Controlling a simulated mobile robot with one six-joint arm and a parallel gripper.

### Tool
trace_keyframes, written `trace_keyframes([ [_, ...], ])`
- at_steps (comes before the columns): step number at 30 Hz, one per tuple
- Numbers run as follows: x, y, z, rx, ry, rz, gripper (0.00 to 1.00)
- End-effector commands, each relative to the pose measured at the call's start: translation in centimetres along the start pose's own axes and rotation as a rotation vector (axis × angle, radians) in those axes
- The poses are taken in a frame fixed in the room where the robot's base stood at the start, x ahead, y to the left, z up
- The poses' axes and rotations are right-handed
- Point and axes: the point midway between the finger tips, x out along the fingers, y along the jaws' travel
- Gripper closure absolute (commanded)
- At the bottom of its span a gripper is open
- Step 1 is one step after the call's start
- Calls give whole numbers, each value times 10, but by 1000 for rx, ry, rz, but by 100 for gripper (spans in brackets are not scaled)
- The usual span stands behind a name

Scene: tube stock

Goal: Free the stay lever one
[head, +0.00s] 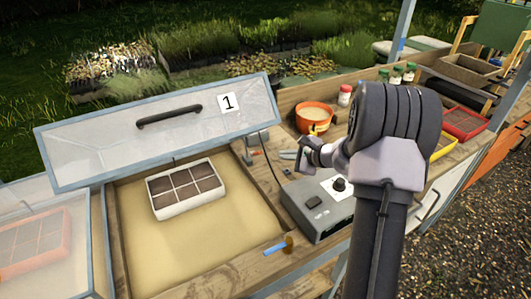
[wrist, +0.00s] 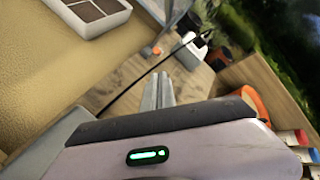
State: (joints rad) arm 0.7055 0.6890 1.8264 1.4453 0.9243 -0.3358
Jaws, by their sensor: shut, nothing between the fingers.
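The clear lid (head: 95,135) with a black handle and the number 1 is raised over the sand-coloured bed (head: 205,240). No part is labelled as the stay lever. A small pale piece (head: 247,157) stands at the lid's right side, and a small orange and white part (wrist: 152,51) lies on the wood in the wrist view; I cannot tell whether either is the lever. A blue bar with a brown round end (head: 275,248) lies on the front rim. My gripper (head: 303,158) is shut and empty above the wooden bench, right of the bed; its fingers (wrist: 158,90) show together.
A white seedling tray (head: 187,205) sits in the bed. A grey control box (head: 318,215) with a black knob stands below my gripper. An orange pot (head: 314,118) is behind it. A black cable (wrist: 130,88) crosses the wood. Another clear lid (head: 35,240) is at left.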

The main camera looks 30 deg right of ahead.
Motion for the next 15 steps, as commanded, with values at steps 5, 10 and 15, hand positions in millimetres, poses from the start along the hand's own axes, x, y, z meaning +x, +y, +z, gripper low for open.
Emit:
trace_keyframes([
  [5, 0, 0, 1, -2, -1, 1, 100],
  [10, 17, 2, 1, -4, -2, 3, 100],
  [15, 53, 3, 0, -4, -2, 3, 100],
])
